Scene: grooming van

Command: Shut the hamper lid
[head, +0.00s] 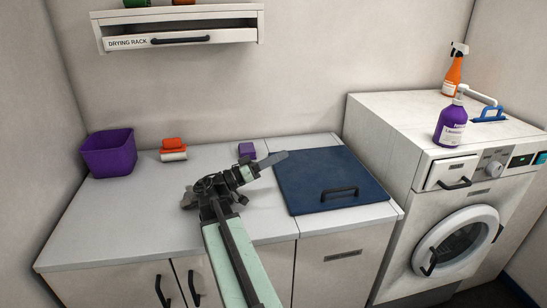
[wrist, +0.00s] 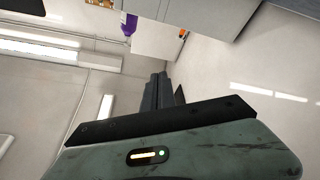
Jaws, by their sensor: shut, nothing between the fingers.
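The hamper lid (head: 325,172) is a dark blue square panel with a black bar handle (head: 339,192) near its front edge. In the head view it lies flat over the right part of the counter, and no opening shows around it. My gripper (head: 284,155) is shut and empty. In the picture it is over the lid's back left corner; I cannot tell its height or whether it touches. The shut fingers also show in the wrist view (wrist: 157,92), with the lid out of that view.
A purple bin (head: 109,153), a red and white item (head: 173,150) and a small purple block (head: 247,150) stand on the counter. A drying rack (head: 180,36) hangs above. A washing machine (head: 455,200) rises at right, with a purple bottle (head: 450,124) and an orange spray bottle (head: 453,75) on top.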

